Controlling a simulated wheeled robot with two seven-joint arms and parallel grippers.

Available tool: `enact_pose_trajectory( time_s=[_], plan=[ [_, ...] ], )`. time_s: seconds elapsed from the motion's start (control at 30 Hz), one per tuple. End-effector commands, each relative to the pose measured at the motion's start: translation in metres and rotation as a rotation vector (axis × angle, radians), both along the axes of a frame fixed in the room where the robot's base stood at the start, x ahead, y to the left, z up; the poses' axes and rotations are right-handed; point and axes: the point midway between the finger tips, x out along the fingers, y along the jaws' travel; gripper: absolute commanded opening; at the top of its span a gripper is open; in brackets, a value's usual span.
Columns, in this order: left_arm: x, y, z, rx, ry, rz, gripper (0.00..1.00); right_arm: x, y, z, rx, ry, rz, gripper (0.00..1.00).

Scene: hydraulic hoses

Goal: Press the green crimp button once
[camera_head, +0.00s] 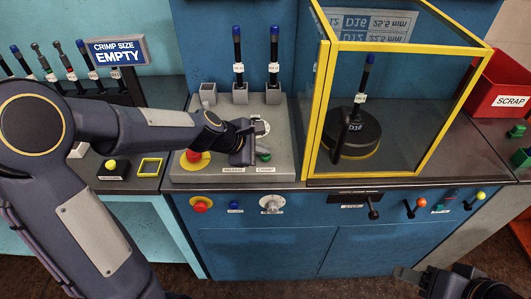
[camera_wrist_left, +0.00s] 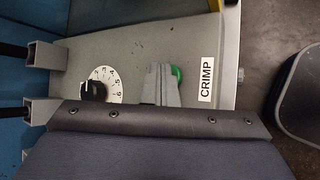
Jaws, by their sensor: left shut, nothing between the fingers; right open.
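The green crimp button (camera_head: 264,156) is on the grey sloped panel (camera_head: 215,175), above a small CRIMP label. It also shows in the left wrist view (camera_wrist_left: 178,73), partly hidden behind my left fingers, with a larger CRIMP label (camera_wrist_left: 207,78) beside it. My left gripper (camera_head: 243,157) is shut and empty, low over the panel just left of the button. In the left wrist view its fingertips (camera_wrist_left: 160,70) overlap the button's edge; I cannot tell whether they touch it. My right gripper (camera_head: 410,276) is open at the lower right, away from the panel and partly cut off.
A black-and-white dial (camera_wrist_left: 94,90) sits near my left fingers. A red button on a yellow plate (camera_head: 192,160) is left of them. A yellow-framed clear guard (camera_head: 318,110) stands close on the right, around a black round fixture (camera_head: 352,140). Capped hoses (camera_head: 238,60) stand behind the panel.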

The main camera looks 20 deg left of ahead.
Motion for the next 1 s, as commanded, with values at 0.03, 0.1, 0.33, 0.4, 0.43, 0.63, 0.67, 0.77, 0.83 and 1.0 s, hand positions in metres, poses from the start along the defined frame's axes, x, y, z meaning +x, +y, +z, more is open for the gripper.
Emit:
enact_pose_trajectory(
  time_s=[0.03,0.1,0.33,0.4,0.43,0.63,0.67,0.77,0.83,1.0],
  plan=[
    [0.0,0.0,0.005,0.001,0.001,0.0,0.0,0.0,0.0,0.005,0.0,0.0,0.0,0.59],
    [0.0,0.0,0.009,0.0,0.001,-0.001,0.0,0.0,0.0,0.01,0.0,0.0,0.0,0.59],
    [0.0,0.0,0.014,0.0,0.001,-0.001,0.0,0.0,0.0,0.014,0.0,0.0,0.0,0.59],
    [0.0,0.0,0.014,0.0,0.0,0.0,0.0,0.0,0.0,0.014,0.0,0.0,0.0,0.59],
    [0.0,0.0,0.014,0.0,0.0,0.0,0.0,0.0,0.0,0.014,0.0,0.0,0.0,0.59],
    [0.0,0.0,0.017,0.0,0.0,0.0,0.0,0.0,0.0,0.017,0.0,0.0,0.0,0.59],
    [0.0,0.0,0.019,0.0,0.0,0.0,0.0,0.0,0.0,0.019,0.0,0.0,0.0,0.59],
    [0.0,0.0,0.028,0.0,0.0,0.0,0.0,0.0,0.0,0.028,0.0,0.0,0.0,0.59],
    [0.0,0.0,0.036,0.0,0.0,0.0,0.0,0.0,0.0,0.035,0.0,0.0,0.0,0.59],
    [0.0,0.0,0.054,0.0,0.0,0.0,0.0,0.0,0.0,0.053,0.0,0.0,0.0,0.59]
  ],
)
